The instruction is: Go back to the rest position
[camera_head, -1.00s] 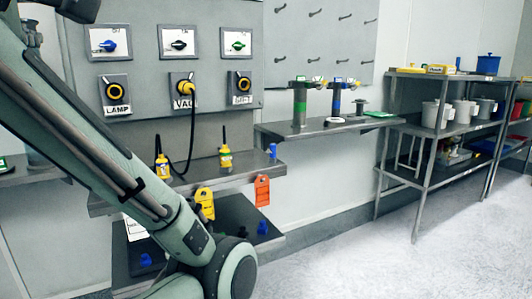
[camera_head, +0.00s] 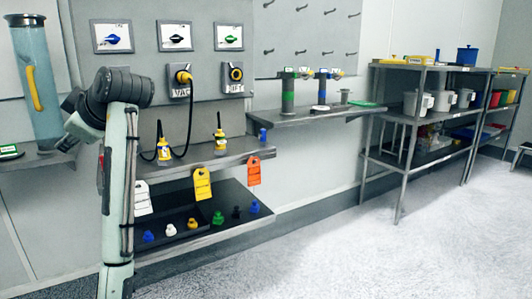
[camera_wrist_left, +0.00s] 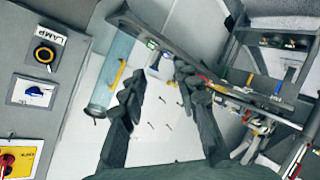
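My left arm stands upright at the left of the head view, bent at the top, in front of the wall panel. The end of this arm is at the upper left, partly hidden by its own links. In the left wrist view my left gripper (camera_wrist_left: 160,76) has its two dark fingers apart, with nothing between them. My right gripper is in neither view.
A blue-tinted cylinder (camera_head: 33,85) with a yellow handle stands left of my arm. The switch panel (camera_head: 205,62) is behind it. Shelves with yellow plugs (camera_head: 219,145), tags (camera_head: 202,185) and small knobs are near. The floor (camera_head: 370,255) at right is clear.

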